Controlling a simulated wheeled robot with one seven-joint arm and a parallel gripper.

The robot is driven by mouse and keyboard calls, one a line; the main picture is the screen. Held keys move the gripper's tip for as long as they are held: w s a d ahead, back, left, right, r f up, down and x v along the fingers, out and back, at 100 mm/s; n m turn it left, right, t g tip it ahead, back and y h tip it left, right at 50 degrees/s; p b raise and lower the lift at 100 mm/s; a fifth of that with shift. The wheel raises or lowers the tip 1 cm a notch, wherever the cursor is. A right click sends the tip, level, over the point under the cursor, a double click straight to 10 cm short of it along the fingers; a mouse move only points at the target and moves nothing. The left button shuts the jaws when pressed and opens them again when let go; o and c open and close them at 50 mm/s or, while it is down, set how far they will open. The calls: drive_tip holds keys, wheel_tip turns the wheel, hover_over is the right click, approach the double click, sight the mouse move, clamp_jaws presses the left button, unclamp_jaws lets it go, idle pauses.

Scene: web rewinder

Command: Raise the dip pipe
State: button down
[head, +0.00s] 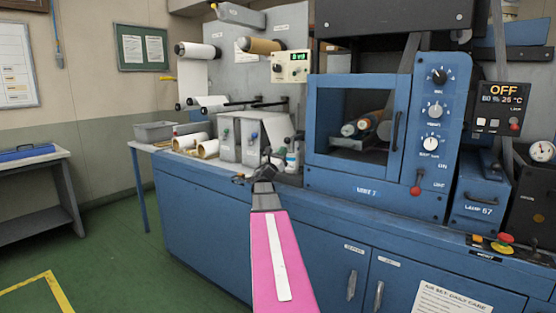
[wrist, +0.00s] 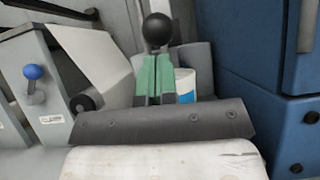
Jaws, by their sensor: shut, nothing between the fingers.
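A blue ball-knob lever (wrist: 33,73) stands on a grey box to the left. A white container with a blue label (wrist: 185,84) is partly hidden behind the fingers. I cannot tell which part is the dip pipe.
The blue cabinet (head: 397,188) with a framed window stands close on the right. Paper rolls (head: 207,149) lie left of the grey boxes. A grey tray (head: 154,131) sits at the bench's left end. Green floor is free on the left.

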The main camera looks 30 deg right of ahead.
drive_tip(key=shift+w+d+r, duration=0.15)
drive_tip(key=shift+d+r, duration=0.2)
drive_tip(key=shift+d, duration=0.15)
drive_tip(key=shift+r, duration=0.1)
wheel_tip(320, 180, up, 18)
drive_tip(key=shift+f, duration=0.25)
idle(0.5)
drive_tip(key=v, duration=1)
drive_tip(key=shift+a+f, duration=0.15)
